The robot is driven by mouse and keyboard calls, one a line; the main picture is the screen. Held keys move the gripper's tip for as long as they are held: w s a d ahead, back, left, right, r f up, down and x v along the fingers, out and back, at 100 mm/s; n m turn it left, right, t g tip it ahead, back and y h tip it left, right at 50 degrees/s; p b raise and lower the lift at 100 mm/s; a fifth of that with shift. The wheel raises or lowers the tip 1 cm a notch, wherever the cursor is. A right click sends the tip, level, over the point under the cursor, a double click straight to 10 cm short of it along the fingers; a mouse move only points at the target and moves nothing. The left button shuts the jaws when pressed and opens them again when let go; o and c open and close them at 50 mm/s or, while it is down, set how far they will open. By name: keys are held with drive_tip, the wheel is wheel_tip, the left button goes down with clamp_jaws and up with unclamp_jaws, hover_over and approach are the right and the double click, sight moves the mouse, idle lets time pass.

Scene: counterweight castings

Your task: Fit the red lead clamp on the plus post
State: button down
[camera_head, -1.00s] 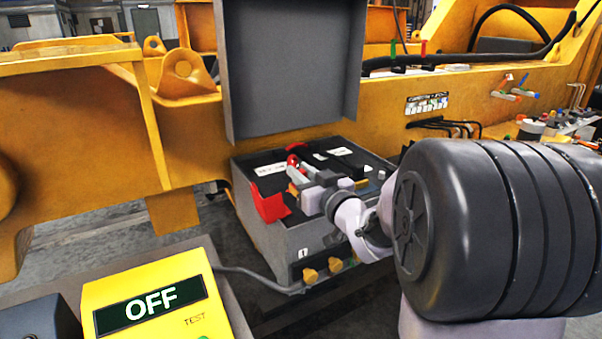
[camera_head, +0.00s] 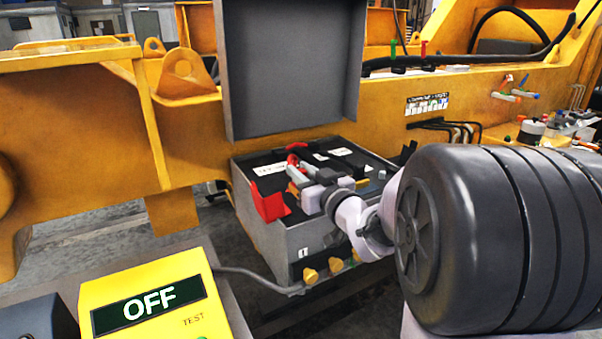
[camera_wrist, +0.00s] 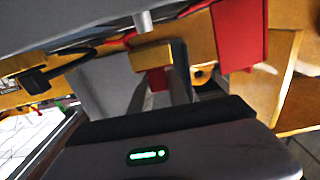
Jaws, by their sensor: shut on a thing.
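My gripper (camera_head: 292,178) is over the open battery box (camera_head: 262,240) in the head view. In the wrist view its fingers (camera_wrist: 166,84) are shut on the red lead clamp, a brass-coloured block (camera_wrist: 151,57) with a red part (camera_wrist: 157,80). A short grey post (camera_wrist: 145,21) shows right beside the brass block in that view. I cannot tell whether the clamp is around the post or only close to it. The red lead (camera_head: 297,147) arches behind the gripper in the head view. A red flap (camera_head: 270,203) stands at the box's left edge; it also shows in the wrist view (camera_wrist: 240,35).
The raised grey lid (camera_head: 290,70) stands behind the box. A yellow test unit reading OFF (camera_head: 150,300) is at the front left. Yellow knobs (camera_head: 310,275) stick out of the box front. The yellow machine frame (camera_head: 400,115) runs behind.

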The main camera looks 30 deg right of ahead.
drive_tip(key=shift+f+b, duration=0.9)
drive_tip(key=shift+b, duration=0.1)
drive_tip(key=shift+f, duration=0.7)
drive_tip(key=c, duration=1.2)
unclamp_jaws()
drive_tip(key=shift+o, duration=0.2)
